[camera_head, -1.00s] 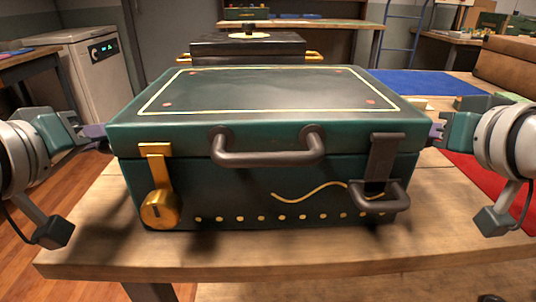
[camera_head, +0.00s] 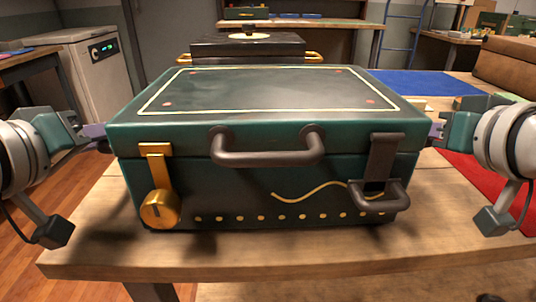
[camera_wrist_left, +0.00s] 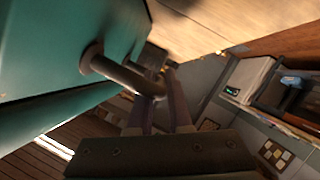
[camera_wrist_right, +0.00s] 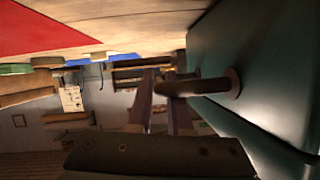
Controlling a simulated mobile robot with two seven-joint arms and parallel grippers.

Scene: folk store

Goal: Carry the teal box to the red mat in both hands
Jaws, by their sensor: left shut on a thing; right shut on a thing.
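The teal box (camera_head: 285,185) fills the middle of the head view, level, over the wooden table. A dark shadow lies below it; I cannot tell surely whether its base clears the wood. My left gripper (camera_head: 95,131) is shut on the box's left side handle, a dark bar (camera_wrist_left: 128,74) in the left wrist view. My right gripper (camera_head: 438,130) is shut on the right side handle (camera_wrist_right: 197,87), seen in the right wrist view. The red mat (camera_head: 485,183) lies on the table to the right, partly hidden behind my right arm; it also shows in the right wrist view (camera_wrist_right: 35,30).
The wooden table (camera_head: 270,262) has bare wood in front of the box. A black case with gold handles (camera_head: 248,47) stands behind it. A blue mat (camera_head: 420,83) lies behind right, near a brown box (camera_head: 505,65). A white cabinet (camera_head: 95,70) stands at left.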

